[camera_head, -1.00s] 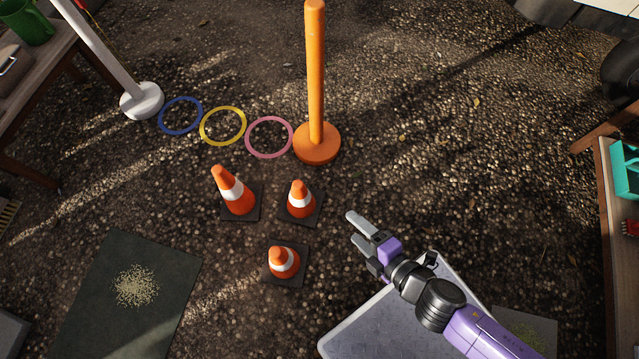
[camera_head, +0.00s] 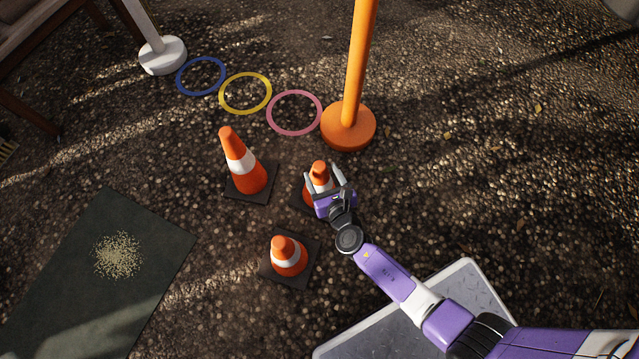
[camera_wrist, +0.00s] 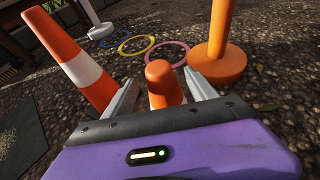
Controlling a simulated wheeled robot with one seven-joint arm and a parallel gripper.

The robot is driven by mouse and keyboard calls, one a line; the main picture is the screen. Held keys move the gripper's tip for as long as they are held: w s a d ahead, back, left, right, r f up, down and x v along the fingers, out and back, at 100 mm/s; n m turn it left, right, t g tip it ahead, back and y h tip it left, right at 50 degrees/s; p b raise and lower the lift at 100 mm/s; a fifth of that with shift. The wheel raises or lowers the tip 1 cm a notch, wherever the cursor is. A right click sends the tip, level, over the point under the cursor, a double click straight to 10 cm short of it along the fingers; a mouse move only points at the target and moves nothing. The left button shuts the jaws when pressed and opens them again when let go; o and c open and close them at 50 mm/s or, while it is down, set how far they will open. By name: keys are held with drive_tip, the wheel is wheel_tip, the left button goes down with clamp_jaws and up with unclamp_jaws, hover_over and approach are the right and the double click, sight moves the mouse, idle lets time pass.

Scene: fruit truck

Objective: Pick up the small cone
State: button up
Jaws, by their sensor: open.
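Three orange-and-white cones on black square bases stand on the gravel. The tall cone (camera_head: 243,165) is at the left. One small cone (camera_head: 319,173) is at the right, partly hidden by my gripper. Another small cone (camera_head: 287,257) is nearer the front. My gripper (camera_head: 323,172) is open, with its fingers on either side of the right small cone's upper part. In the wrist view, that cone's orange top (camera_wrist: 160,78) shows between the two fingers, and the tall cone (camera_wrist: 72,62) stands to the left. I cannot tell whether the fingers touch the cone.
An orange post (camera_head: 350,125) on a round base stands just behind the right cone. Pink (camera_head: 294,133), yellow (camera_head: 245,113) and blue (camera_head: 201,93) rings lie on the gravel behind the cones. A dark mat (camera_head: 150,305) lies at the left. The gravel at the right is open.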

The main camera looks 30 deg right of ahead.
drive_tip(key=x, duration=0.2)
drive_tip(key=b+x, duration=0.1)
drive_tip(key=x, duration=0.1)
drive_tip(key=b+x, duration=0.1)
drive_tip(key=x, duration=0.1)
drive_tip(key=shift+w+r, duration=0.1)
drive_tip(key=shift+r, duration=0.3)
clamp_jaws()
